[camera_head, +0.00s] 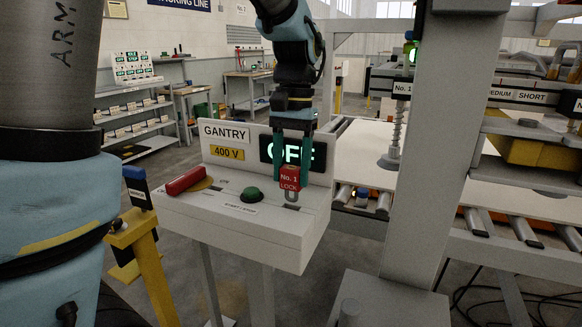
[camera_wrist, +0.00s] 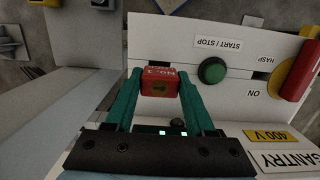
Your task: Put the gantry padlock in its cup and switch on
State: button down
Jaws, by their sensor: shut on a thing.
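My gripper (camera_head: 289,184) is shut on the red padlock (camera_head: 289,177), which is labelled "No. 1 LOCK". The padlock's grey shackle points down over the right part of the gantry control box (camera_head: 290,240). A dark patch lies on the box top beneath it; I cannot tell if they touch or if this is the cup. In the wrist view my gripper (camera_wrist: 160,78) has its green fingers on both sides of the padlock (camera_wrist: 160,87). The red switch handle (camera_head: 186,180) lies over a yellow disc at the left. The display (camera_head: 270,152) reads "OFF".
A green start/stop button (camera_head: 251,194) stands on the box left of the padlock. A grey gantry post (camera_head: 415,180) rises close on the right, with a suction unit (camera_head: 390,160) and a roller conveyor behind. A yellow stand (camera_head: 150,260) is at the left.

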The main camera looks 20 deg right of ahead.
aim_at(291, 189)
jog(key=shift+f, duration=0.15)
jog(key=shift+f+b, duration=1.15)
jog(key=shift+f, duration=0.75)
jog(key=shift+c, duration=0.9)
grip_release()
jog(key=r, duration=0.7)
jog(key=w+d+r+b, duration=0.1)
jog(key=r, duration=0.2)
jog(key=shift+r, duration=0.35)
